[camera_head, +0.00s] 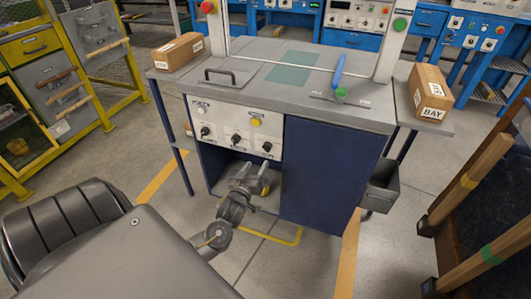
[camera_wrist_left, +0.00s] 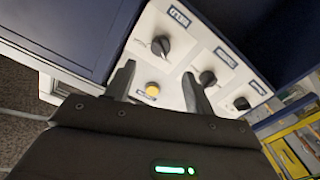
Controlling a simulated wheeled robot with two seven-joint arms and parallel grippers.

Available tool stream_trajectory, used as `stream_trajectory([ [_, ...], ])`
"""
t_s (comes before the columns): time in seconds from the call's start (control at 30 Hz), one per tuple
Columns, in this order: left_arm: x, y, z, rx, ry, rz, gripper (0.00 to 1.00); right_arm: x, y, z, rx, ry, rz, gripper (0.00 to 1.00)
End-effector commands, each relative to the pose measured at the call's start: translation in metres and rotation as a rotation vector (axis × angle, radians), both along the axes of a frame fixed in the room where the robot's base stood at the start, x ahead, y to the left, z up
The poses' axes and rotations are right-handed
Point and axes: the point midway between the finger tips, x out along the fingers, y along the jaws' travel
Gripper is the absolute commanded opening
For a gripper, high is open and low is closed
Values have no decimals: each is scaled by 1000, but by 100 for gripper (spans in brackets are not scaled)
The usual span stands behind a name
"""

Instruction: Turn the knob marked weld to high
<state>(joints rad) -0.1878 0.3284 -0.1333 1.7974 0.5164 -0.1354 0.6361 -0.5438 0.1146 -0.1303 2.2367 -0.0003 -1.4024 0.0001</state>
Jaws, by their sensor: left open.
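A light control panel (camera_head: 234,132) on the front of the grey-topped bench holds three dark knobs: left (camera_head: 206,131), middle (camera_head: 236,139) and right (camera_head: 266,147). Each knob has a small label that I cannot read. The left wrist view shows the panel roughly upside down, with the right knob (camera_wrist_left: 160,46), the middle knob (camera_wrist_left: 207,78) and the left knob (camera_wrist_left: 242,103). My left gripper (camera_head: 247,178) is low in front of the panel. In the wrist view its open, empty fingers (camera_wrist_left: 157,80) straddle the yellow button (camera_wrist_left: 152,88), apart from the knobs. My right gripper is out of view.
A blue cabinet door (camera_head: 318,175) is right of the panel. Boxes (camera_head: 179,51) (camera_head: 430,92) stand on side shelves.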

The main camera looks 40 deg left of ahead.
Motion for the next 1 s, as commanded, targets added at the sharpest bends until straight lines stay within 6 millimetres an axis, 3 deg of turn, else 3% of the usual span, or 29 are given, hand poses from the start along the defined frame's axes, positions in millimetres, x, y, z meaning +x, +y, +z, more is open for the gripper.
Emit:
stream_trajectory([
  [0.2,40,14,-1,3,0,0,54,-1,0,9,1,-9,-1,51],
  [0.43,73,26,-1,3,1,0,54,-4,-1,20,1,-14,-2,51],
  [0.6,83,29,-1,2,2,0,54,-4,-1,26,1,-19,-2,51],
  [0.9,85,29,-1,1,2,-1,54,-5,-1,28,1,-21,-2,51],
  [1.0,85,29,-1,1,2,-1,41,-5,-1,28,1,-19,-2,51],
])
